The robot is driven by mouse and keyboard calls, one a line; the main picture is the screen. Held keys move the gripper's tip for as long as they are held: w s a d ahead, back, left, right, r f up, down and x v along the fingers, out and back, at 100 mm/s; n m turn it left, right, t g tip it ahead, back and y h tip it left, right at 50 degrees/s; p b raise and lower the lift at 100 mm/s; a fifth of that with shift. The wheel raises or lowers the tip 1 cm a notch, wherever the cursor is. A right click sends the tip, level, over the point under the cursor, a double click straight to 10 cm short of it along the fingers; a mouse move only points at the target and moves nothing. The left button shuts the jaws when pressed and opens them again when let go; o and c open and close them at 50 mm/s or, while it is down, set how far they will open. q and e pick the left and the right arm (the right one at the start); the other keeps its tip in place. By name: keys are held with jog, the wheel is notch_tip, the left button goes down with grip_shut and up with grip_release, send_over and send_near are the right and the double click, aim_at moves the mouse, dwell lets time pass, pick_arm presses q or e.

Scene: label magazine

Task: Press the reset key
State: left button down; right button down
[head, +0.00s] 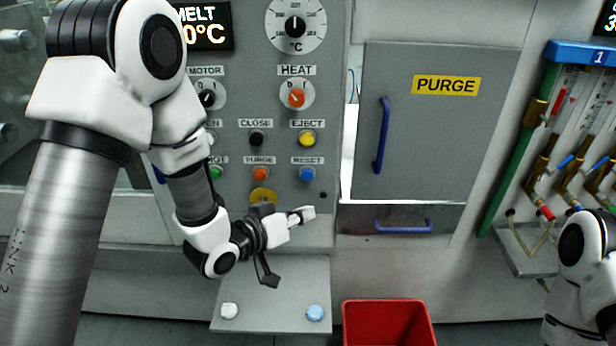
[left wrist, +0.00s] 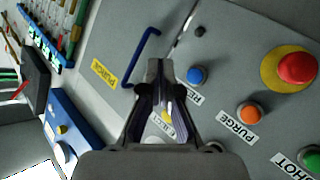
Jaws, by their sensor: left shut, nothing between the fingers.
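The reset key is a round blue button (head: 307,174) under the RESET label on the grey control panel, in the lower right of its key rows. It also shows in the left wrist view (left wrist: 196,75), just right of my fingertips, with its label partly covered by my finger. My left gripper (head: 308,214) is shut and empty. In the head view its tips appear below the reset key, apart from it. In the left wrist view the closed fingers (left wrist: 157,68) point up beside the blue button. My right gripper is out of view.
An orange PURGE button (head: 260,174) and a yellow EJECT button (head: 307,139) neighbour the key. A red emergency stop on a yellow disc (left wrist: 297,68) is close by. A purge door (head: 420,130) with a blue handle stands to the right. A red bin (head: 388,322) is below.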

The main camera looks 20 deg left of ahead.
aim_at(304, 183)
pick_arm(q)
jog(key=shift+w+f, duration=0.1)
jog(key=shift+w, duration=0.05)
jog(key=shift+w+a+p, duration=0.25)
jog(key=shift+w+a, duration=0.15)
jog(key=shift+w, duration=1)
jog(key=shift+w+a+p, duration=0.25)
jog(key=shift+w+a, duration=0.2)
jog(key=shift+w, duration=0.9)
jog(key=shift+w+a+p, duration=0.25)
jog(key=shift+w+a, duration=0.15)
jog(key=shift+w, duration=1)
jog(key=shift+w, duration=0.1)
jog(key=shift+w+a, duration=0.1)
jog(key=shift+w, duration=0.2)
jog(key=shift+w+a, duration=0.15)
jog(key=shift+w, duration=0.3)
jog(key=shift+s, duration=0.15)
jog(key=shift+s+d, duration=0.25)
jog(key=shift+s, duration=0.45)
